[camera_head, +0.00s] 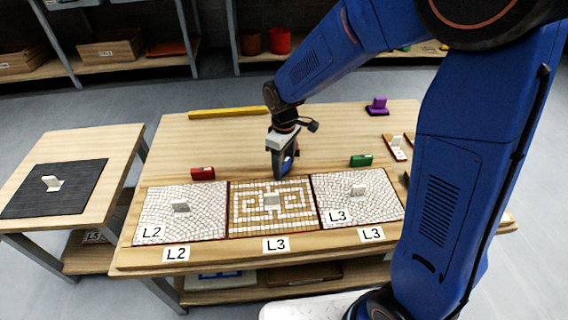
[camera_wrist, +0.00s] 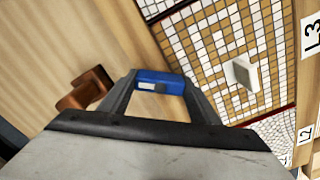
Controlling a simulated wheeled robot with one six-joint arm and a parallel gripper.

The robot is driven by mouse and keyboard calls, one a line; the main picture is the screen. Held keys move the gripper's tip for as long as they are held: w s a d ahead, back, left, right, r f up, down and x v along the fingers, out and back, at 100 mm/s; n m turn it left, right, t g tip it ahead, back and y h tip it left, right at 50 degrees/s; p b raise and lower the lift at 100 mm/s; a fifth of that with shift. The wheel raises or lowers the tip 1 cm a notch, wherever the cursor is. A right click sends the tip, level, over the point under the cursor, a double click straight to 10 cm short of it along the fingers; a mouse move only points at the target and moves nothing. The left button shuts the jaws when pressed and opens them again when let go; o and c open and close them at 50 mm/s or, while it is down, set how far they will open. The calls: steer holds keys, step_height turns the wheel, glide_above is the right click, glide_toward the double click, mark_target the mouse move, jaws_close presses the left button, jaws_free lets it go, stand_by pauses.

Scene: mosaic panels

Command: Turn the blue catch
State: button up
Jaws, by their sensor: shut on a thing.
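The blue catch (camera_wrist: 160,84) sits between the fingertips of my gripper (camera_wrist: 158,88) in the wrist view, with a small white mark on its face. In the head view a bit of the blue catch (camera_head: 288,165) shows beside my gripper (camera_head: 283,174), at the back edge of the middle mosaic panel (camera_head: 307,222). My gripper points down there and is shut on the catch. The fingers hide most of the catch in the head view.
A red catch (camera_head: 203,174) and a green catch (camera_head: 361,160) sit behind the left panel (camera_head: 150,215) and right panel (camera_head: 385,210). Each panel has a pale upright handle. A yellow bar (camera_head: 228,113) and a purple block (camera_head: 377,105) lie farther back. A side table (camera_head: 100,150) holds a dark panel (camera_head: 75,195).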

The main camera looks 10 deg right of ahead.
mark_target(285, 163)
steer(key=n, duration=0.3)
steer(key=shift+n, duration=2.1)
steer(key=o, duration=1)
steer(key=shift+o, duration=0.2)
step_height(285, 163, up, 18)
steer(key=shift+f, duration=0.25)
steer(key=shift+d, duration=0.1)
